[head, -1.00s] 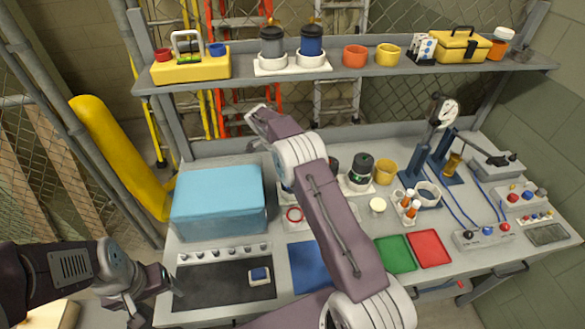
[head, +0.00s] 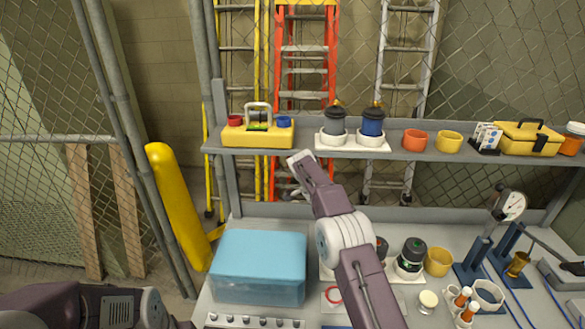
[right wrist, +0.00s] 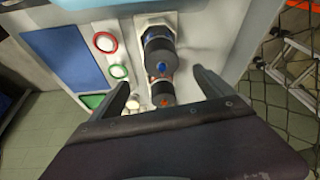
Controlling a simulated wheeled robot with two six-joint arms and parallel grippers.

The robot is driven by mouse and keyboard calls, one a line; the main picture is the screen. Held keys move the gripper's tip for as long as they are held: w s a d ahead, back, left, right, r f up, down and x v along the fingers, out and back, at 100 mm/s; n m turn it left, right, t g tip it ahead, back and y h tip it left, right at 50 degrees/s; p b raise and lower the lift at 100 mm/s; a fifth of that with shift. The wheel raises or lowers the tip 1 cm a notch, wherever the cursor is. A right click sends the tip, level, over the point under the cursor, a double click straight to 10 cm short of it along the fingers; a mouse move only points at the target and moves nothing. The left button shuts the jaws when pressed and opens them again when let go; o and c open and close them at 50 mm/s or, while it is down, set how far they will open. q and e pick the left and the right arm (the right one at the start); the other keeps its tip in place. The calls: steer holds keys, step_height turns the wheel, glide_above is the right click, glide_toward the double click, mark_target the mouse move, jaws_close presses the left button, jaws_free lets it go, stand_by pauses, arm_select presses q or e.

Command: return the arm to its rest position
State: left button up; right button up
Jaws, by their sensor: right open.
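My right arm (head: 350,245) rises through the middle of the head view, in front of the bench and the shelf's lower edge. I cannot make out its fingers clearly there. In the right wrist view my right gripper (right wrist: 164,88) is open, its two dark fingers spread with nothing held between them. Beyond and between the fingers are a dark canister with a blue button (right wrist: 160,55) and a dark canister with an orange mark (right wrist: 162,90). My left arm (head: 85,308) shows at the lower left of the head view; its gripper is out of frame.
A blue box (head: 260,262) stands on the bench left of my right arm. The shelf (head: 300,147) above carries a yellow caddy (head: 257,135), canisters, cups and a yellow toolbox (head: 528,139). A green-ringed canister (head: 411,256) and gauge stand (head: 508,212) are at right.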

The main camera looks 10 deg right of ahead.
step_height(320, 180, up, 8)
steer(key=s, duration=0.2)
steer(key=s+n+y, duration=0.1)
steer(key=s+n, duration=0.1)
steer(key=s, duration=0.6)
steer(key=s+a+f+n+y, duration=0.1)
steer(key=s+a+f+n, duration=0.2)
steer(key=s+f+n, duration=0.3)
steer(key=s+a+f+n+t+y, duration=0.1)
steer(key=s+a+f+n+y, duration=0.1)
steer(key=s+f+n, duration=0.4)
steer(key=s+a+n, duration=0.1)
steer(key=s+n, duration=0.4)
steer(key=s, duration=0.1)
steer(key=shift+f+t+y, duration=0.25)
steer(key=shift+t+y, duration=0.05)
steer(key=shift+a, duration=0.1)
